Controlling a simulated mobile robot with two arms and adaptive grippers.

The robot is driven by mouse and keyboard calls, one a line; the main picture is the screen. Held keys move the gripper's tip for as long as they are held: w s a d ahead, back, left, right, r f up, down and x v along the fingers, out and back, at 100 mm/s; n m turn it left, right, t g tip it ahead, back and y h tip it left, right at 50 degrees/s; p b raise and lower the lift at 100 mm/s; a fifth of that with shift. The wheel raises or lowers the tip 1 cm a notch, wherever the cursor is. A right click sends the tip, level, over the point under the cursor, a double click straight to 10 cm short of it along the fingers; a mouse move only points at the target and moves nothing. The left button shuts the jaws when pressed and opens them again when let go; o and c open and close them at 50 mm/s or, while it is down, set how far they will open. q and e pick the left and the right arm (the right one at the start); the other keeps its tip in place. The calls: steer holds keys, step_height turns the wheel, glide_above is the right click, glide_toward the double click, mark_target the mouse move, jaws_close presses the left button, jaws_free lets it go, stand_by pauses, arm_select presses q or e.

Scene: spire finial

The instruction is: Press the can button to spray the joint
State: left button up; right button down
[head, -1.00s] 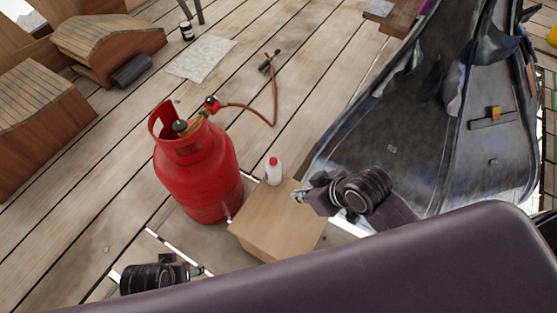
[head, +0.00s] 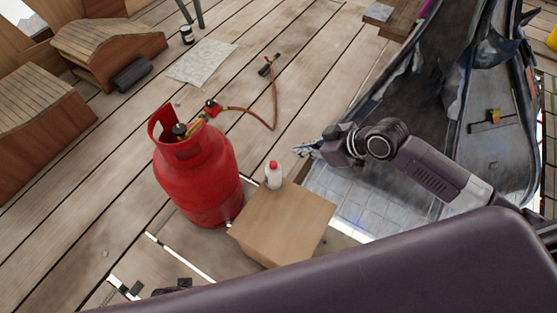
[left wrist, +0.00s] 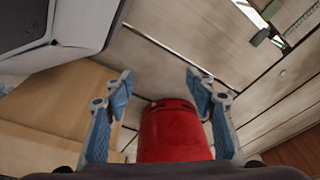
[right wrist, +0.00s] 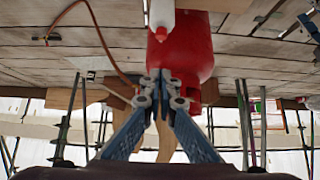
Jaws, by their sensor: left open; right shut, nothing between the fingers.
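A small white can (head: 273,177) with a red top stands upright at the far left corner of a wooden box (head: 285,228). In the right wrist view the can (right wrist: 162,13) hangs in from the top edge, red top down in the picture. My right gripper (head: 300,150) is shut and empty, up and right of the can in the head view and apart from it. The right gripper's shut fingertips (right wrist: 160,75) show below the can in its wrist view. My left gripper (left wrist: 160,85) is open and empty, facing the red gas cylinder (left wrist: 172,132); my body mostly hides it in the head view.
The red gas cylinder (head: 197,175) stands left of the box. Its valve (head: 212,108) carries a red hose (head: 273,105) ending in a torch (head: 267,66) on the plank floor. A large dark metal shell (head: 440,125) lies at right. The box top is otherwise clear.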

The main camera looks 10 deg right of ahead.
steer(key=b, duration=0.2)
glide_above(271, 162)
steer(key=s+d, duration=0.2)
step_height(271, 162, down, 7)
steer(key=shift+s+r, duration=0.1)
steer(key=shift+s, duration=0.05)
step_height(271, 162, down, 3)
steer(key=shift+b, duration=0.6)
arm_select(q)
steer(key=w+r, duration=0.3)
steer(key=r, duration=0.8)
steer(key=shift+w+d+r+t, duration=0.15)
steer(key=shift+r+t, duration=0.15)
arm_select(e)
steer(key=shift+f, duration=0.65)
